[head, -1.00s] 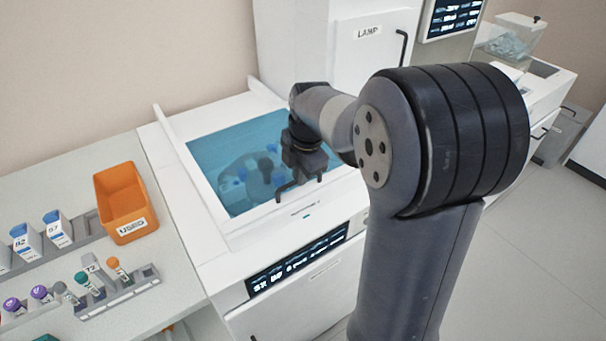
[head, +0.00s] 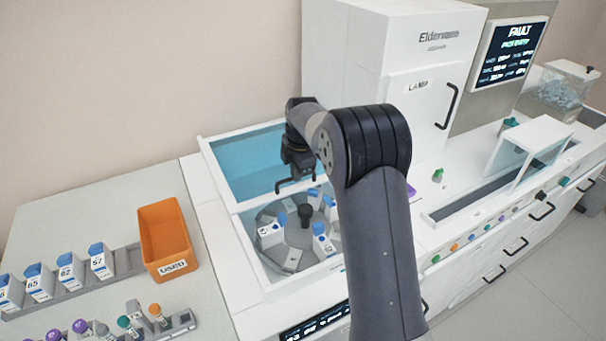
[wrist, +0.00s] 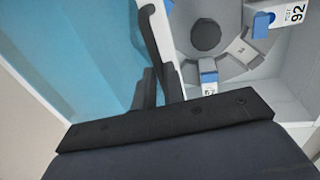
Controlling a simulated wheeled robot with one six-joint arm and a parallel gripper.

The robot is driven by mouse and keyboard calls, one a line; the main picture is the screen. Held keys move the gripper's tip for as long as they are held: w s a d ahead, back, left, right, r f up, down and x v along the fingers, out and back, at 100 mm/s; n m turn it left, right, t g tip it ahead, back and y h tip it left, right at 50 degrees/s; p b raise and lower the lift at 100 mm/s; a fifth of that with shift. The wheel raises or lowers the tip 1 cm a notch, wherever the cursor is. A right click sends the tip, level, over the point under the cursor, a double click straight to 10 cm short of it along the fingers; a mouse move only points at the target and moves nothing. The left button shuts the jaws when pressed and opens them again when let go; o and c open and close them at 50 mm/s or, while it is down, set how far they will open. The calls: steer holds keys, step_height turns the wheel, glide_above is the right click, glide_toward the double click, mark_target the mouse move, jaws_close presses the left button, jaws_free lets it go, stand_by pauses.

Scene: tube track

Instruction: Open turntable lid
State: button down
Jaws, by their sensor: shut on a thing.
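The turntable lid (head: 250,165) is a blue, see-through panel in a white frame. It sits over the back part of the white housing, and the front part is uncovered. There the round grey turntable (head: 290,232) shows, with a dark hub (head: 305,212) and several white bottles with blue caps around it. My gripper (head: 296,186) is at the lid's front edge, shut on the lid. In the wrist view the dark fingers (wrist: 156,62) are close together between the blue panel and the open turntable.
An orange bin (head: 166,240) marked USED and a rack of bottles (head: 75,280) stand on the left bench. A tall white cabinet (head: 350,70) marked LAMP rises behind the arm. A screen (head: 506,50) at the back right reads FAULT. My arm hides part of the turntable's right side.

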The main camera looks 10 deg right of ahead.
steer(key=shift+w+a, duration=0.25)
steer(key=shift+w, duration=0.55)
steer(key=c, duration=1.5)
jaws_free()
steer(key=shift+r, duration=0.1)
steer(key=r, duration=0.3)
steer(key=s+r+b, duration=0.1)
steer(key=r, duration=0.3)
steer(key=s+r, duration=0.1)
steer(key=r, duration=0.2)
steer(key=shift+d+r, duration=0.2)
steer(key=shift+d, duration=0.15)
